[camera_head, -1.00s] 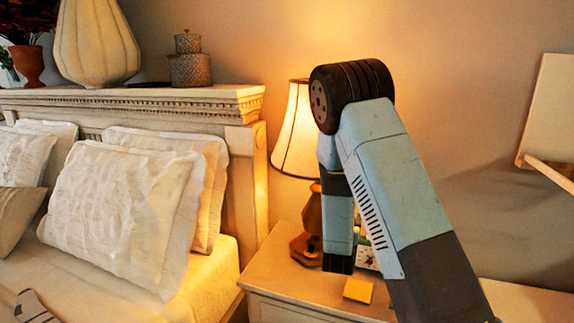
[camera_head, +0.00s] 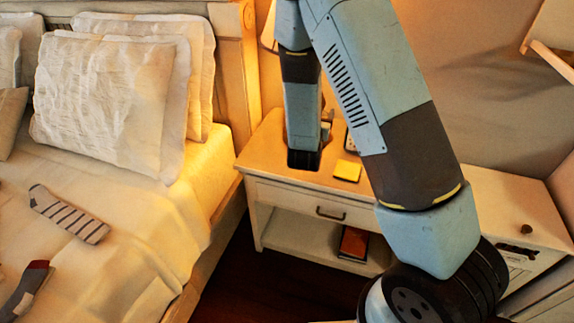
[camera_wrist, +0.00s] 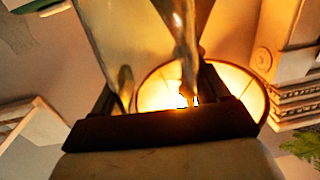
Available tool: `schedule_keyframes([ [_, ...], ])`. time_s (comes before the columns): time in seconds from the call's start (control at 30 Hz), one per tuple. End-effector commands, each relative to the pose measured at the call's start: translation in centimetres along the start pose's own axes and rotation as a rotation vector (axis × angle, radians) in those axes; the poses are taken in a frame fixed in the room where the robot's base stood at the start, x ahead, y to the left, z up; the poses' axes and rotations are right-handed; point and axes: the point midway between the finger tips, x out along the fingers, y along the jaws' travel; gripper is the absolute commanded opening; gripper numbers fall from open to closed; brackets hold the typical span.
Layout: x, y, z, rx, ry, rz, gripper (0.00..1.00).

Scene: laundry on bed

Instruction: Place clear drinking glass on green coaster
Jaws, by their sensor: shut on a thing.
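In the wrist view, a clear see-through thing (camera_wrist: 130,40), which looks like the drinking glass, lies between the fingers of my gripper (camera_wrist: 160,85). My gripper is shut on it; its outline blends with the lit lamp behind. In the head view my arm hangs over the nightstand (camera_head: 270,150), and I cannot make out the glass or the fingers there. A small yellow square (camera_head: 347,170) lies on the nightstand top, right of the arm's dark lower end. I cannot pick out a green coaster.
A lit lampshade (camera_wrist: 245,85) is close behind the gripper in the wrist view. A small dark-framed item (camera_head: 350,141) stands behind the yellow square. A bed (camera_head: 130,235) with pillows and socks is at left. The nightstand's right part looks mostly clear.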

Motion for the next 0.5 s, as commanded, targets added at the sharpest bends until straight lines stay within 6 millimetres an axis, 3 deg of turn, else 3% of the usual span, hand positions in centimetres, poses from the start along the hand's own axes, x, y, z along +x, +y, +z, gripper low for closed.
schedule_keyframes([
  [0.1, -3.7, -2.0, 0.4, -0.003, -0.002, -0.011, 0.18],
  [0.3, -9.2, -3.8, 0.7, -0.015, 0.001, -0.017, 0.18],
  [0.5, -12.7, -4.4, 0.7, -0.027, 0.007, -0.019, 0.18],
])
